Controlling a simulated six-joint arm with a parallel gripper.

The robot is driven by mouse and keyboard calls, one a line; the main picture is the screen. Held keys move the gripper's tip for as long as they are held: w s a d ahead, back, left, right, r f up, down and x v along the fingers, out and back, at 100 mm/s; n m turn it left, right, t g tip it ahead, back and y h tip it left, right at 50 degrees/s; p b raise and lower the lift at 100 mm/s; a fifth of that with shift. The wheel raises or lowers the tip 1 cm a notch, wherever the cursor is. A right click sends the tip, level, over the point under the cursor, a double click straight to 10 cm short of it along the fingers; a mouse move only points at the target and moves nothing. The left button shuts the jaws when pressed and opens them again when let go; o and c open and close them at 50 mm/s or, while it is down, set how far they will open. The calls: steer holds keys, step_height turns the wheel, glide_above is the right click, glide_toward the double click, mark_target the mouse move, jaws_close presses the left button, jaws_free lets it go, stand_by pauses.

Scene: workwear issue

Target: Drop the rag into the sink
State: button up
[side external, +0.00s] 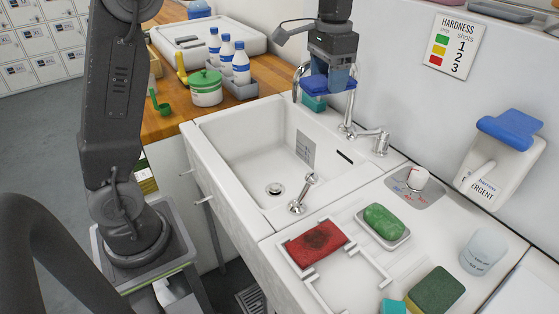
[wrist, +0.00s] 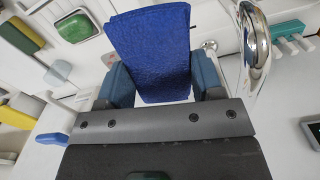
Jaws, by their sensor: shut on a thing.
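A blue rag (side external: 318,83) is held in my gripper (side external: 330,76) in the side view. In the wrist view the rag (wrist: 150,50) is a flat, textured blue piece between the two blue-grey fingers (wrist: 163,82), which are shut on it. My gripper is above the back edge of the white sink (side external: 243,165), close to the tap. The sink basin is open, with a round drain in its floor. The rag is up in the air, clear of the basin floor.
A chrome tap (side external: 347,118) stands at the sink's back rim, near my gripper. A red stained pad (side external: 317,242), a green soap (side external: 386,221) and a sponge (side external: 436,290) lie on the drainboard. Bottles (side external: 241,65) stand on the wooden counter. The basin looks empty.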

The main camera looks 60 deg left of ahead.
steer(key=a+r, duration=0.2)
steer(key=w+a+r, duration=0.1)
steer(key=a, duration=0.2)
steer(key=a+r, duration=0.2)
steer(key=shift+w+a+r, duration=0.25)
steer(key=shift+a+r, duration=0.05)
steer(key=w+a+f, duration=0.1)
steer(key=a+f, duration=0.1)
steer(key=a, duration=0.5)
steer(key=w+a+f, duration=0.1)
steer(key=w+a, duration=0.1)
steer(key=a, duration=0.4)
steer(key=s+d+f+n, duration=0.2)
steer(key=f+n, duration=0.4)
steer(key=f, duration=0.2)
steer(key=s+d+f+n, duration=0.2)
steer(key=s+f+n, duration=0.1)
steer(key=f+n, duration=0.4)
steer(key=s+d+f+n, duration=0.2)
steer(key=f+n, duration=0.4)
steer(key=f, duration=0.3)
steer(key=shift+s+d+f+n, duration=0.15)
steer(key=shift+s+d+n, duration=0.2)
steer(key=shift+d, duration=0.25)
steer(key=o, duration=1)
steer(key=shift+w, duration=0.1)
